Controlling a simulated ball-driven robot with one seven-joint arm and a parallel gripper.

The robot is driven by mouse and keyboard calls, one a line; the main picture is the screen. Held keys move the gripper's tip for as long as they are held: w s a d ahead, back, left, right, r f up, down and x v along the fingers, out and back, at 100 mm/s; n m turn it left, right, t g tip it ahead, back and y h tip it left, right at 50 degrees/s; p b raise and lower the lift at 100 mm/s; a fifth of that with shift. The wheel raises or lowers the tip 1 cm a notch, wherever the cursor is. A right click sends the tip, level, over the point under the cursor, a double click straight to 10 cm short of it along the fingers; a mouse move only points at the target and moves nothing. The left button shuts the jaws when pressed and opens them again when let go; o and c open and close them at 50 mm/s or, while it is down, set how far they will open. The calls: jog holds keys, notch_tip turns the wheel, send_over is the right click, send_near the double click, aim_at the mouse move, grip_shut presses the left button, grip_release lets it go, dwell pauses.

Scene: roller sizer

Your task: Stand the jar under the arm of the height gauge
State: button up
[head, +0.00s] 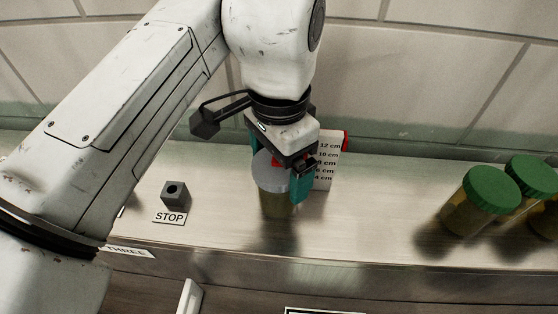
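The jar (277,204) has a grey lid (268,178) and a yellowish-brown body. It is upright at the counter's middle; I cannot tell whether its base touches the counter. My gripper (278,168) is above and around it, with teal fingers on either side of the lid. The near finger lies against the lid's right edge, and the far one is mostly hidden. The height gauge (326,172) is a white scale marked in cm, just behind and right of my gripper, with red at its top right. A small red part shows by the lid, partly hidden by my gripper.
A dark block (174,193) with a round hole stands behind a STOP label (170,218) to the left. Several green-lidded jars (483,197) stand at the right. The counter (385,215) is clear between them and the gauge. A tiled wall (420,75) closes the back.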

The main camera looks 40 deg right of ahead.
jog(key=shift+o, duration=0.4)
jog(key=shift+r, duration=0.15)
notch_tip(320, 180, up, 8)
jog(key=p, duration=0.8)
jog(key=shift+r, duration=1.25)
